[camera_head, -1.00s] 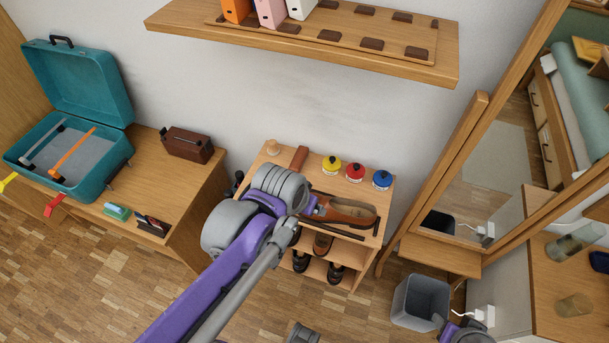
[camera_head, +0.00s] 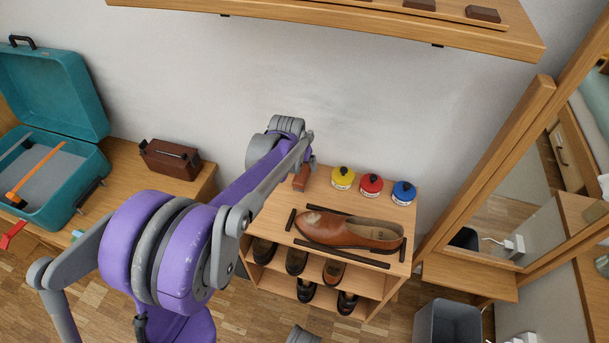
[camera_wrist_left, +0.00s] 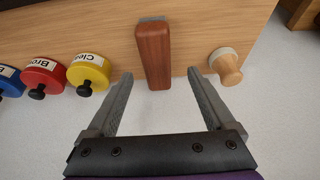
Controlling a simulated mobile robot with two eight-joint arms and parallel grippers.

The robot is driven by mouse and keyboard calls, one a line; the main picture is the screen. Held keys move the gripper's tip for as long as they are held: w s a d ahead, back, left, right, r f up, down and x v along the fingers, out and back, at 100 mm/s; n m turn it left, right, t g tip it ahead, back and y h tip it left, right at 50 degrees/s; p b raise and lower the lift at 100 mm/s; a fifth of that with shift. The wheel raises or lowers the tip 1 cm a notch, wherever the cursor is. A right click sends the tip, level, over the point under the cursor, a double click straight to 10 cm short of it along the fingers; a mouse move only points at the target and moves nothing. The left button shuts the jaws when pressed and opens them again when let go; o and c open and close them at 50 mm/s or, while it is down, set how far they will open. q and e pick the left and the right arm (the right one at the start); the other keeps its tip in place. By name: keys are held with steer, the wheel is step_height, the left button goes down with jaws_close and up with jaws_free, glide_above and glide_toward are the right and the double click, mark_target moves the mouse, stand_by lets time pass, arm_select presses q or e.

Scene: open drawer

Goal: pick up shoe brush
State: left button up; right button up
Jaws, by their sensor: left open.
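The shoe brush, a long reddish-brown wooden block (camera_wrist_left: 153,52) with a grey edge at its far end, lies on the wooden shelf top. In the head view the brush (camera_head: 301,179) shows partly behind my left wrist. My left gripper (camera_wrist_left: 160,73) is open and empty, with the brush's near end between its fingertips in the wrist view. A gap shows on each side of the brush. I cannot tell how far the fingertips are from it in depth. In the head view my left fingers are hidden behind the wrist.
Yellow (camera_head: 342,177), red (camera_head: 370,185) and blue (camera_head: 403,193) polish tins stand beside the brush. A round wooden-handled piece (camera_wrist_left: 226,66) stands on its other side. A brown shoe (camera_head: 350,232) lies in front. The wall and an overhead shelf (camera_head: 380,30) are close.

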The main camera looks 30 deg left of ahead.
mark_target(304, 168)
arm_select(q)
steer(key=x, duration=0.1)
steer(key=b+x, duration=0.1)
steer(key=x, duration=0.3)
steer(key=shift+w+d+b, duration=0.2)
steer(key=shift+w+b, duration=0.1)
steer(key=shift+w+f, duration=0.1)
steer(key=shift+f, duration=0.1)
steer(key=shift+f, duration=0.25)
steer(key=shift+c, duration=0.3)
jaws_close()
